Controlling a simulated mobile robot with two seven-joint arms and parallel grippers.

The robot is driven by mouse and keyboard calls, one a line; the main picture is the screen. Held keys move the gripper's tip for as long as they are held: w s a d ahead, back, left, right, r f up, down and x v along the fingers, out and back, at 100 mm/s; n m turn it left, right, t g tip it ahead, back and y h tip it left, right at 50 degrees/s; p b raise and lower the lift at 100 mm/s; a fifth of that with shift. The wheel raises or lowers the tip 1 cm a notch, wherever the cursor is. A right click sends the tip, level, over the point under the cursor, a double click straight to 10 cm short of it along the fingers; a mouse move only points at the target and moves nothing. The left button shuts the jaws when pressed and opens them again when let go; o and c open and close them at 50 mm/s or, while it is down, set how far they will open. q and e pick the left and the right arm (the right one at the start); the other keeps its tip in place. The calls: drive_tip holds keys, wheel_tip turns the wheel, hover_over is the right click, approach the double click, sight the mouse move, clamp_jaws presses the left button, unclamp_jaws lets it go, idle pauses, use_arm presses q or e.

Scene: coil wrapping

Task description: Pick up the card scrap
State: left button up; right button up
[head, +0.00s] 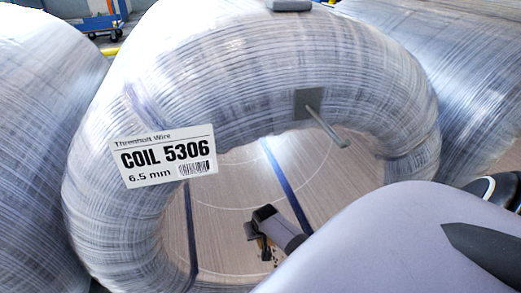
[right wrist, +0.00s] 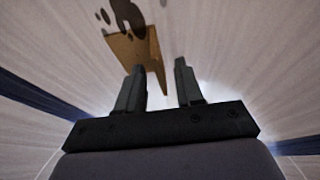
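The card scrap (right wrist: 143,52) is a tan, angular piece with dark blotches in the right wrist view. It lies against the pale wrapped inner face of the coil (head: 95,190). In the head view only a small tan bit of the card scrap (head: 261,243) shows beside the gripper. My right gripper (right wrist: 158,70) is open, its two dark fingers apart. The scrap's lower corner shows between the fingertips, and I cannot tell whether they touch it. In the head view my right gripper (head: 260,238) is inside the coil's opening. My left gripper is not in view.
A white label (head: 165,157) reading COIL 5306 is on the coil's front. A grey plate with a rod (head: 308,103) sticks out at the upper rim. Blue straps (head: 286,185) cross the inner face. Other wrapped coils stand close on both sides.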

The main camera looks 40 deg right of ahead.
drive_tip(key=shift+f, duration=0.2)
clamp_jaws()
